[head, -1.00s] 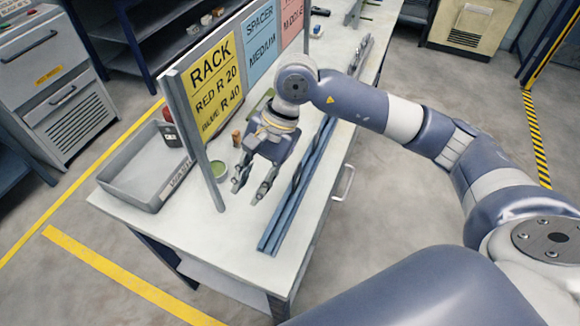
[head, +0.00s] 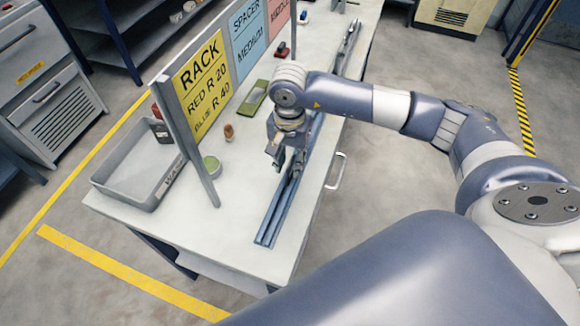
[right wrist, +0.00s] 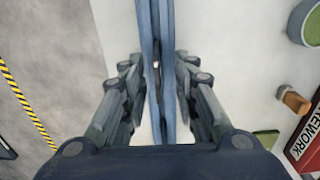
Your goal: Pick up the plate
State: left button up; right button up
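My right gripper (head: 287,160) is over the blue slotted rack (head: 272,222), which lies lengthwise on the white bench (head: 225,235). In the right wrist view the gripper (right wrist: 157,68) is open, with its fingers apart on both sides of the rack's long blue bars (right wrist: 150,25). A small pale spot shows between the bars. I cannot make out a plate for certain; the gripper hides part of the rack. My left gripper is not in view.
A grey tray (head: 118,188), a green-topped round container (head: 211,165), a brown peg (head: 229,131) and a green flat object (head: 254,97) are on the bench. A sign board (head: 203,82) stands left of the gripper. The rack's near end is clear.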

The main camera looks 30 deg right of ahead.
jog(key=shift+s+f+p, duration=0.1)
jog(key=shift+f+p, duration=0.4)
jog(key=shift+f, duration=1.1)
grip_shut()
